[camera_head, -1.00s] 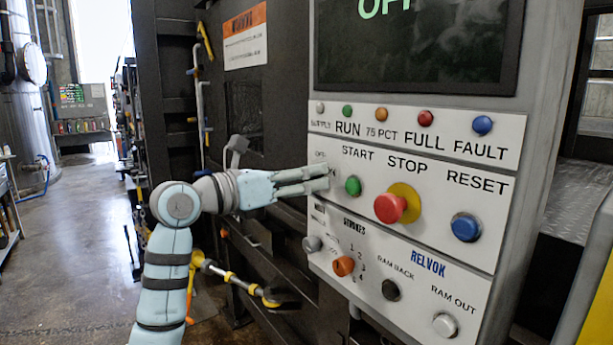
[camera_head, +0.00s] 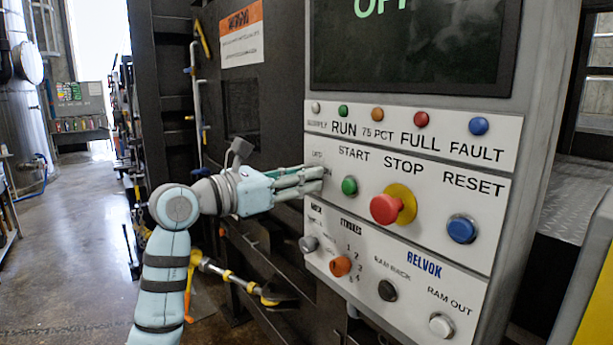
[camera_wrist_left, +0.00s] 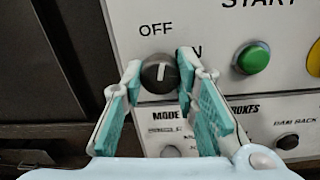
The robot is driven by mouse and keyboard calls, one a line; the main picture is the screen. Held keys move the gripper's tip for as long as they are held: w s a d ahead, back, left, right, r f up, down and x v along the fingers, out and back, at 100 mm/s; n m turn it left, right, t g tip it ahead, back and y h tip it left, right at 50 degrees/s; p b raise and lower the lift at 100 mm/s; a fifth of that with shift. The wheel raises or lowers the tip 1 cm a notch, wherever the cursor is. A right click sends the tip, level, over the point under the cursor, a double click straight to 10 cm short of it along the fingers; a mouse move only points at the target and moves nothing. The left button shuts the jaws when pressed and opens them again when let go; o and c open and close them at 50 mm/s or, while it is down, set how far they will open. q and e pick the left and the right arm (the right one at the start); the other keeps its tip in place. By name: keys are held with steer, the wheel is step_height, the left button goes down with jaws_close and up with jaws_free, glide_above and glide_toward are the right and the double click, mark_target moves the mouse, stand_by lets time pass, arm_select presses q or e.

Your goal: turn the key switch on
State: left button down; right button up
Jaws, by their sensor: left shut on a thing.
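The key switch (camera_wrist_left: 160,74) is a dark round knob with a pale line, on the white panel beside an OFF label and a partly covered ON label. The line stands close to upright in the left wrist view. My left gripper (camera_wrist_left: 161,66) is shut on the knob, one finger on each side of it. In the head view my left gripper (camera_head: 321,180) reaches the panel's left edge, and its fingers hide the knob there. My right gripper is not in view.
Right of the switch are a green START button (camera_head: 349,186), a red STOP button (camera_head: 384,209) on a yellow collar and a blue RESET button (camera_head: 461,229). An orange selector (camera_head: 340,266) sits below. A dark screen (camera_head: 412,50) with green letters is above.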

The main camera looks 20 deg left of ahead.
arm_select(q)
steer(key=m, duration=0.9)
steer(key=shift+f, duration=0.2)
stand_by(0.3)
steer(key=c, duration=1.7)
jaws_free()
steer(key=o, duration=0.5)
steer(key=shift+s, duration=0.1)
steer(key=shift+c, duration=0.2)
steer(key=v, duration=1.2)
steer(key=shift+a, duration=0.2)
